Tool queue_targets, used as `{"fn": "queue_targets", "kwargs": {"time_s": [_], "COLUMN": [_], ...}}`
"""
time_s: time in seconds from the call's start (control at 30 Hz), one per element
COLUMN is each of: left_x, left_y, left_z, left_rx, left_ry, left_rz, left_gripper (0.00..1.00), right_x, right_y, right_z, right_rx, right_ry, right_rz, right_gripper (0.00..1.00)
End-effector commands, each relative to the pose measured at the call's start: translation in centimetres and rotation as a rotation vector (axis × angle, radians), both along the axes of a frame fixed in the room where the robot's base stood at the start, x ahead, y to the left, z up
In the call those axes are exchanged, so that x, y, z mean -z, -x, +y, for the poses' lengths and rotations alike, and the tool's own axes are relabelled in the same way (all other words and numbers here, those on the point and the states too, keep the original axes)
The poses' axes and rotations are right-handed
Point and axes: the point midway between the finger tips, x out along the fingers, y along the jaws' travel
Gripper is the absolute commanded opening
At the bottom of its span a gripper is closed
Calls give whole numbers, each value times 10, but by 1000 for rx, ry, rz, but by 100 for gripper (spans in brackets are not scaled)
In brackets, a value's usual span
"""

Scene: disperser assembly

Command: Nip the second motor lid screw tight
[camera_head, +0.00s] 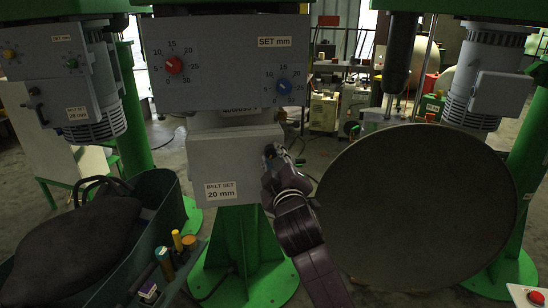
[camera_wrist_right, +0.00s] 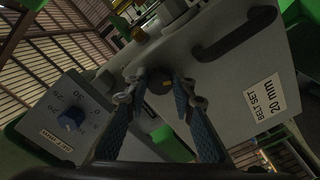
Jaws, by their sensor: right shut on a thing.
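The motor lid (camera_head: 205,160) is a grey box cover with a "BELT SET 20 mm" label, below the grey dial panel in the head view. It also shows in the right wrist view (camera_wrist_right: 225,95), with a dark handle on it. A black round screw head (camera_wrist_right: 160,80) with a small orange mark sits at the lid's edge in the right wrist view. My right gripper (camera_head: 270,153) is at the lid's upper right corner, its two fingertips shut on the screw from both sides. In the head view the gripper hides the screw. My left gripper is not in view.
The dial panel (camera_head: 215,85) with a red knob (camera_head: 174,65) and a blue knob (camera_head: 284,86) is just above the lid. A large dark disc (camera_head: 415,205) stands close on the right. A green bin (camera_head: 165,205) with a dark sack (camera_head: 75,250) is at lower left.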

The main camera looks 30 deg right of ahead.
Motion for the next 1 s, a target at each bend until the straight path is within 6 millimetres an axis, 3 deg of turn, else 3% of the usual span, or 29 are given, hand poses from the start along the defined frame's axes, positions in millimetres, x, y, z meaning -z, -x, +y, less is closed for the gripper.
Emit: {"fn": "queue_targets", "kwargs": {"time_s": [0.5, 1.0], "left_x": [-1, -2], "left_y": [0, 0], "left_z": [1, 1], "left_rx": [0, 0], "left_ry": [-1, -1], "left_rz": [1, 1], "left_gripper": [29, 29], "right_x": [3, 3], "right_y": [-1, -1], "right_z": [2, 2], "right_rx": [0, 1], "right_ry": [-399, -545], "right_rz": [-176, -243], "right_gripper": [0, 0]}}
